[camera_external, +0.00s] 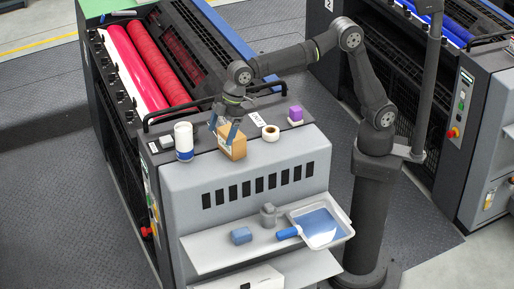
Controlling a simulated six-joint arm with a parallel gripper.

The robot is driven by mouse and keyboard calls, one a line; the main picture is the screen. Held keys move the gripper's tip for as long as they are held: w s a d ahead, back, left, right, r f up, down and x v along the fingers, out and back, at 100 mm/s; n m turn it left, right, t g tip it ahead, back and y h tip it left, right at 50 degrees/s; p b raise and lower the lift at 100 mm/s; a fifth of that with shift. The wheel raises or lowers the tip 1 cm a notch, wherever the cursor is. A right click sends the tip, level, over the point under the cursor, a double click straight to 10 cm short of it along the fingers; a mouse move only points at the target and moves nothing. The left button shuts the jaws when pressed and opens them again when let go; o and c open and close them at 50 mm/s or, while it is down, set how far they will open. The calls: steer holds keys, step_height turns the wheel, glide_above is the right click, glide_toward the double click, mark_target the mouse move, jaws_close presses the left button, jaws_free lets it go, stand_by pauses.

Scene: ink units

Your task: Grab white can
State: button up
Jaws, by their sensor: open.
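A white can (183,137) with a blue lower band stands upright at the left of the grey machine top. My gripper (226,134) is open and points down, to the right of the can and apart from it. Its fingers are over or in front of a brown cardboard box (236,149). I cannot tell whether they touch the box.
A tape roll (271,133) and a purple block (295,113) stand right of the box. A small grey-white item (166,142) is left of the can. A dark handrail (170,114) runs behind. The lower shelf holds a blue block (241,236) and a tray (345,230).

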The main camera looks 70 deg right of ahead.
steer(key=shift+w, duration=0.1)
steer(key=n, duration=0.1)
glide_toward(185, 125)
steer(key=x, duration=0.8)
steer(key=shift+f, duration=0.3)
steer(key=shift+a+x, duration=0.1)
steer(key=shift+x, duration=1.25)
steer(key=shift+a+x, duration=0.15)
steer(key=shift+x, duration=1.2)
steer(key=shift+r, duration=0.1)
steer(key=c, duration=1.1)
